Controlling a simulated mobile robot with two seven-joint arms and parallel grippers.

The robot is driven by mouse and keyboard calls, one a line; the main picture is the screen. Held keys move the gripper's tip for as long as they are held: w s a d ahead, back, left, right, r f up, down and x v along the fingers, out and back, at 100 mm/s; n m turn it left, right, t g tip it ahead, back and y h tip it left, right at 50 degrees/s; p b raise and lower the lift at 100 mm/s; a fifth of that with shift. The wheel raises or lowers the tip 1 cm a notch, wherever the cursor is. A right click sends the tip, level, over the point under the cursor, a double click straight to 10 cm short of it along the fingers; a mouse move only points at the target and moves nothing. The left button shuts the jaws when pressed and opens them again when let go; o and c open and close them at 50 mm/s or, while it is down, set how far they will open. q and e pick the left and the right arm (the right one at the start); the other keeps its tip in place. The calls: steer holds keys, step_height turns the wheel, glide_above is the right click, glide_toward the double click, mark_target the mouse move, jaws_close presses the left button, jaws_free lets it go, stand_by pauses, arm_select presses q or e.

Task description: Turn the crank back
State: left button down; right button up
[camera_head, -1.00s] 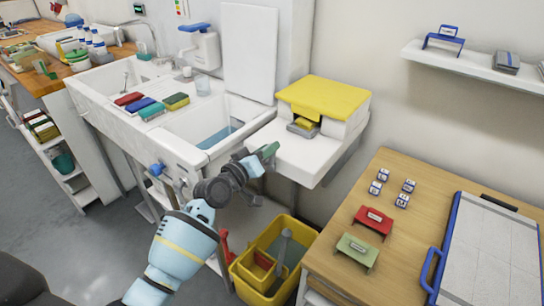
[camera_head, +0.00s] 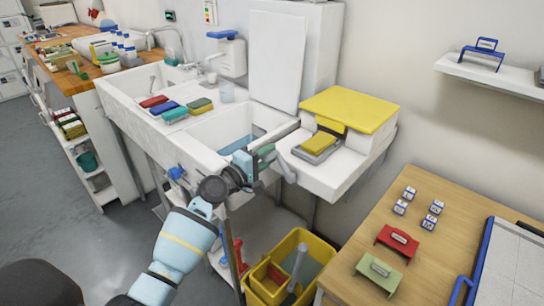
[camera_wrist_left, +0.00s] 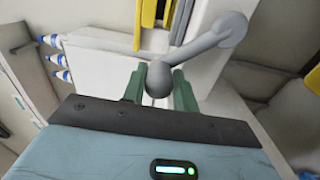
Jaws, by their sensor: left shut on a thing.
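The crank (camera_wrist_left: 196,48) is a grey arm with a round knob, in the left wrist view. Its knob (camera_wrist_left: 157,82) sits between the green fingertips of my left gripper (camera_wrist_left: 158,88), which is shut on it. In the head view my left gripper (camera_head: 268,158) is at the front edge of the white unit with a yellow lid (camera_head: 352,107). The crank shows there as a small grey piece (camera_head: 285,168), partly hidden by the gripper. A grey tray (camera_head: 313,154) with a yellow block (camera_head: 319,142) sticks out below the lid. My right gripper is not in view.
A white double sink (camera_head: 208,132) with several coloured sponges is left of the unit. A yellow bucket (camera_head: 318,262) stands below on the floor. A wooden table (camera_head: 345,285) with red and green stands is at the right.

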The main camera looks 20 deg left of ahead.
arm_select(q)
steer(key=shift+w+a+f+n, duration=0.15)
steer(key=shift+f+n, duration=0.75)
steer(key=shift+n, duration=0.3)
steer(key=c, duration=1.2)
jaws_free()
steer(key=shift+r, duration=0.1)
steer(key=shift+c, duration=0.2)
steer(key=shift+o, duration=0.4)
steer(key=shift+a, duration=0.1)
steer(key=shift+a, duration=0.1)
steer(key=shift+s+a, duration=0.1)
steer(key=shift+s, duration=0.25)
steer(key=v, duration=0.7)
